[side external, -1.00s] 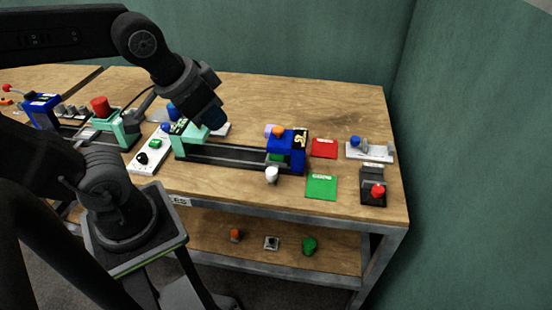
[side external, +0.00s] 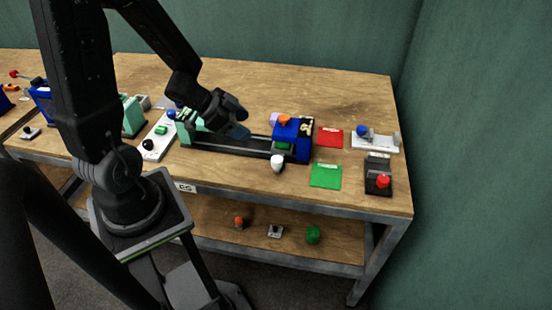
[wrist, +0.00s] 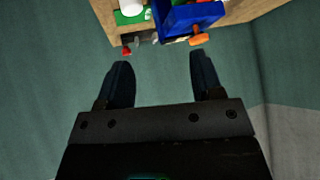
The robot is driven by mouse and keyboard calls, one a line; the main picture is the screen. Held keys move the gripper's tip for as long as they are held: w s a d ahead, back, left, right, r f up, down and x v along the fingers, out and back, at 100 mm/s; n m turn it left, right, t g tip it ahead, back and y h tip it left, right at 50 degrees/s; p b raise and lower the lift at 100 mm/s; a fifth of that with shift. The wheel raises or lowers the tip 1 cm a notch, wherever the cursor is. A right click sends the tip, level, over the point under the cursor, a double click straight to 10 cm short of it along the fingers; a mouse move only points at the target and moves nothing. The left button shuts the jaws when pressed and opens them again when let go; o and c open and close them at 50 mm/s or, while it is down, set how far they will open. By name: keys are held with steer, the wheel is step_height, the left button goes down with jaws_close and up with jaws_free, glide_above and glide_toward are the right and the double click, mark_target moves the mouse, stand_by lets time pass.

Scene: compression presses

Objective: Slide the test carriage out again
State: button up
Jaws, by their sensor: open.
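A black rail (side external: 236,147) runs left to right along the bench, from a mint-green block (side external: 190,128) to a blue unit (side external: 293,139) at its right end. The blue unit has an orange handle (side external: 285,120) on top. A white knob (side external: 278,162) is at its front. I cannot tell which part of this assembly is the test carriage. My gripper (side external: 240,132) is open and empty above the rail, left of the blue unit and apart from it. In the wrist view, the blue unit (wrist: 190,15) and orange handle (wrist: 202,38) are beyond my fingertips.
A red card (side external: 331,138) and a green card (side external: 325,176) lie right of the blue unit. A black box with a red button (side external: 383,181) and a white fixture (side external: 373,139) are at the right. A white control panel (side external: 155,138) stands left. The bench behind the rail is clear.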

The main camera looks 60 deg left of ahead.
mark_target(274, 159)
steer(key=shift+g+h, duration=0.4)
steer(key=shift+h, duration=0.5)
steer(key=x, duration=0.4)
steer(key=s+x, duration=0.1)
steer(key=x, duration=0.4)
steer(key=s+d+f+x, duration=0.1)
steer(key=x, duration=0.4)
steer(key=shift+f, duration=0.2)
jaws_close()
